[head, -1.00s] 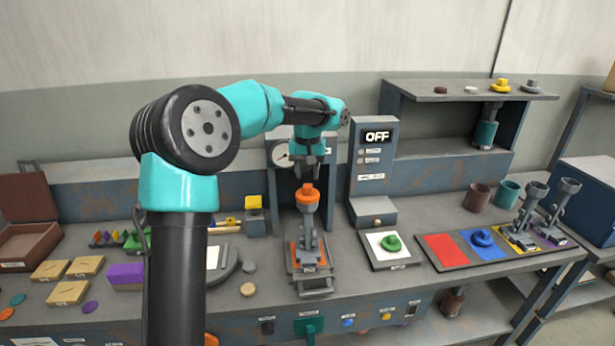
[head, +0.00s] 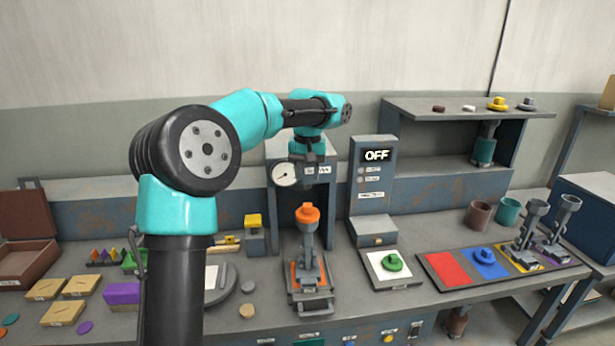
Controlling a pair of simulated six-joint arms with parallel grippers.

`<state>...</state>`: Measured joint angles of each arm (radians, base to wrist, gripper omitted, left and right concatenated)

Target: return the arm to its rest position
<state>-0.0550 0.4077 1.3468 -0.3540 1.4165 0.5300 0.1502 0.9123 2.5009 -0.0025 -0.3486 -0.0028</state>
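My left arm comes in from the left and bends over the bench. Its gripper (head: 312,163) points down at the middle, in front of the gauge cabinet. Its fingers look apart with nothing between them, though they are small and dark here. Below it, with a clear gap, a grey tool with an orange cap (head: 308,214) stands upright on an orange-marked stand (head: 310,297). My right gripper is not in view.
A control box reading OFF (head: 376,175) stands right of the gripper. A shelf (head: 450,107) is at the back right. Mats with a green knob (head: 393,262) and a blue knob (head: 484,257) lie at right. Wooden blocks (head: 62,313) lie at left.

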